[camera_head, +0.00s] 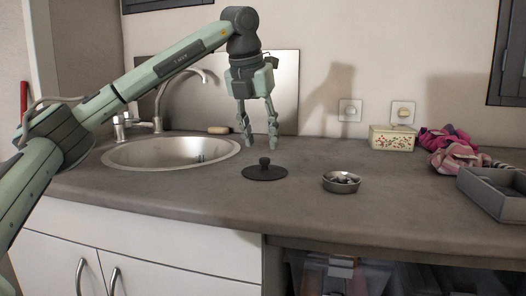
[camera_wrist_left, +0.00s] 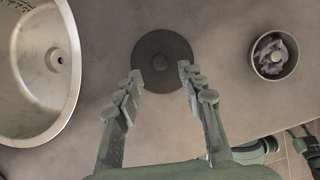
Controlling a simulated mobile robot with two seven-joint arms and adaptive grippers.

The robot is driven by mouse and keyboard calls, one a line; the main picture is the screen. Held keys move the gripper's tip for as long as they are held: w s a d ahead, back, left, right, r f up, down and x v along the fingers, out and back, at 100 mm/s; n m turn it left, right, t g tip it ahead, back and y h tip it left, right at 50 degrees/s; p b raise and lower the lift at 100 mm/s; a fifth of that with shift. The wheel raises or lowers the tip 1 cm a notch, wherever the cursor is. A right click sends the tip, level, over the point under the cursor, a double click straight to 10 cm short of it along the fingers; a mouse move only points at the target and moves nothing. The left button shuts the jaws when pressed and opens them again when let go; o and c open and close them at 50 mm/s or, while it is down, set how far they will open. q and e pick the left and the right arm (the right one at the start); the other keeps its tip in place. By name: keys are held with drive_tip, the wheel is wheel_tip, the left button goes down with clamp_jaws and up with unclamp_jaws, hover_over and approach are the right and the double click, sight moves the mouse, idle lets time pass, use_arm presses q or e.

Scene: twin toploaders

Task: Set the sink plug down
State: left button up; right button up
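The sink plug, a flat dark disc with a central knob (camera_head: 264,171), lies flat on the worktop to the right of the sink. It also shows in the left wrist view (camera_wrist_left: 162,48). My left gripper (camera_head: 260,146) points down just above and slightly behind the plug in the head view. Its fingers are spread with nothing between them, apart from the plug. In the left wrist view the plug lies beyond the two fingertips (camera_wrist_left: 160,75). Green and dark parts that look like my other arm show at the lower right there; its fingers cannot be made out.
The round steel sink (camera_head: 172,165) with its tap (camera_head: 160,105) is left of the plug. A small metal dish (camera_head: 341,188) holding grey pieces stands to its right. A floral box (camera_head: 391,139), pink cloths (camera_head: 452,152) and a grey tray (camera_head: 492,196) are farther right. The worktop front is clear.

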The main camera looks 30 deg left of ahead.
use_arm(q)
drive_tip(key=v, duration=0.6)
drive_tip(key=shift+r, duration=0.4)
use_arm(e)
drive_tip(key=shift+s+d+f+g+h, duration=0.15)
drive_tip(key=shift+s+d+f+g, duration=0.15)
drive_tip(key=shift+s+d, duration=0.25)
drive_tip(key=shift+s+d+f+g+h, duration=0.2)
drive_tip(key=shift+s+d+g, duration=0.2)
drive_tip(key=shift+s, duration=0.25)
use_arm(q)
drive_tip(key=shift+s+f, duration=0.15)
use_arm(e)
drive_tip(key=shift+s+a, duration=0.1)
